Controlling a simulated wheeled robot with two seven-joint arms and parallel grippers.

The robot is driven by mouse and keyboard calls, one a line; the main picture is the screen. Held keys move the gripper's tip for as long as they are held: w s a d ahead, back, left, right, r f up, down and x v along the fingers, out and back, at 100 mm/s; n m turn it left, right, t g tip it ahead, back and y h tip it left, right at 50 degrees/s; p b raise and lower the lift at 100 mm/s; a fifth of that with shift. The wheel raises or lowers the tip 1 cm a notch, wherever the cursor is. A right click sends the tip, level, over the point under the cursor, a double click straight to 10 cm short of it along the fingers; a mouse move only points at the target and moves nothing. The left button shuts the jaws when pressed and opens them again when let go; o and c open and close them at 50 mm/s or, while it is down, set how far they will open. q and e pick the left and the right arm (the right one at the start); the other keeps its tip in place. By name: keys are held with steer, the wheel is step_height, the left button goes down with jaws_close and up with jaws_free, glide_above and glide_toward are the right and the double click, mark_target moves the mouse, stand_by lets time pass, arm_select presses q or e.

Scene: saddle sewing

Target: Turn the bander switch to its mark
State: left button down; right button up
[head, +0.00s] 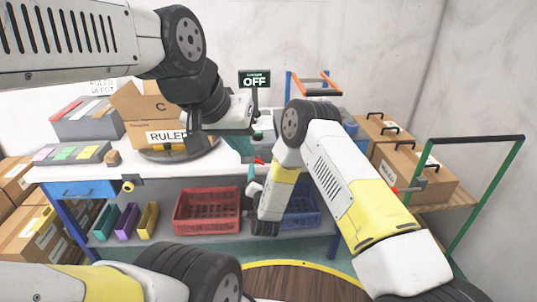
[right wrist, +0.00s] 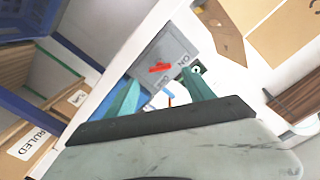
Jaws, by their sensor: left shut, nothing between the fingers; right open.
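The bander switch is a grey plate (right wrist: 165,55) with a red lever (right wrist: 160,67) in the right wrist view. An "ON" label is beside it; another label is partly hidden by my fingers. The lever's exact angle to a mark is hard to tell. My right gripper (right wrist: 162,88) is open, its two teal fingers pointing at the switch with the lever just beyond their tips, apparently apart from it. In the head view my right gripper (head: 252,172) is low at the table's front edge, by a small red part. My left gripper (head: 256,124) is shut and empty above the table. A dark sign (head: 254,80) reads "OFF".
A "RULED" carton (head: 165,133) stands on a dark round plate at the left of the white table. A red crate (head: 207,210) and a blue crate (head: 300,212) sit on the shelf below. A green-railed cart with cartons (head: 410,170) stands at the right.

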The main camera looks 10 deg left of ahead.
mark_target(260, 163)
steer(key=x, duration=0.7)
steer(key=shift+w+a+f, duration=0.1)
steer(key=shift+w, duration=0.25)
jaws_close()
